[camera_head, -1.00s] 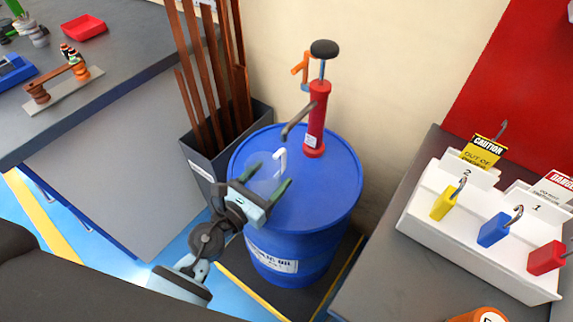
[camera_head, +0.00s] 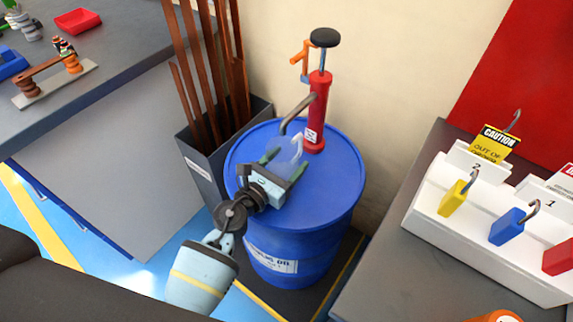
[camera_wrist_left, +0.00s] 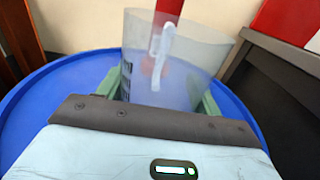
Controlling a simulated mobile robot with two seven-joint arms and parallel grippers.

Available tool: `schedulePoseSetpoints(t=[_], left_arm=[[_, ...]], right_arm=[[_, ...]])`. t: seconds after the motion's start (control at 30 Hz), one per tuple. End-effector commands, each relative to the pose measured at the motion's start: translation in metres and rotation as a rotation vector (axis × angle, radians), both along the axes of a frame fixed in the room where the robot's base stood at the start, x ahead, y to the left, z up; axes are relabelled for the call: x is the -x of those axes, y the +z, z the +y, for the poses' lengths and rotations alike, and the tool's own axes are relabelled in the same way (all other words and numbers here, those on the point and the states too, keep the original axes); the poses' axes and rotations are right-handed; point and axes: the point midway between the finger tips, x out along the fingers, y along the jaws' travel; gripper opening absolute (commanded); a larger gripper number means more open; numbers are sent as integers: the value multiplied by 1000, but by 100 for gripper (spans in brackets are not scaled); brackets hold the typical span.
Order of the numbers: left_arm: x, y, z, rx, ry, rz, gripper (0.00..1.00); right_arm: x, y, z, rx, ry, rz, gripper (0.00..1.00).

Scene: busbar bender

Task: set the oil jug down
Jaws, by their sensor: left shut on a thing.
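The oil jug (camera_head: 286,150) is a clear, see-through vessel with a white handle. My left gripper (camera_head: 283,165) is shut on it, one green finger on each side, over the lid of the blue drum (camera_head: 330,196). In the left wrist view the jug (camera_wrist_left: 190,72) stands upright between the fingers, with the blue lid around it. The red hand pump (camera_head: 318,110) stands on the drum, and its spout ends close to the jug. I cannot tell whether the jug's base touches the lid. My right gripper is not in view.
Copper bars stand in a dark bin (camera_head: 205,172) left of the drum. A grey workbench (camera_head: 120,85) is at the left. A white padlock station (camera_head: 480,230) sits on the dark table at the right. The drum lid's right part is clear.

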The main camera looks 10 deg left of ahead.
Motion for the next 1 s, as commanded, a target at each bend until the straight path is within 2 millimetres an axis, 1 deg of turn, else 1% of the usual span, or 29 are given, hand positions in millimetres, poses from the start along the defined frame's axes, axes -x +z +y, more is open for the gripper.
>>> schedulePoseSetpoints(t=[0.03, 0.17, 0.27, 0.43, 0.47, 0.6, 0.87, 1.0], left_arm=[[0, -4, 0, 2, 0, 0, 38], [-1, -2, 0, 2, 0, -2, 38], [-1, -1, 0, 1, 0, -3, 38], [0, -6, 0, 1, 0, -2, 38], [0, -6, 0, 1, 0, -2, 68], [0, -5, 0, 1, 0, -2, 86], [0, -5, 0, 1, 0, -2, 87], [0, 0, 0, 2, 0, -2, 87]], right_arm=[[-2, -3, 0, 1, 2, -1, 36], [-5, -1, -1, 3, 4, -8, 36], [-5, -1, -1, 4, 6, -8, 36], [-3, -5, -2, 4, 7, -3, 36], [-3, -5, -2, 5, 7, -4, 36], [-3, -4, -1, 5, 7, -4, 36], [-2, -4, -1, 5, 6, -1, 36], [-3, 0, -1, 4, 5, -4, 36]])
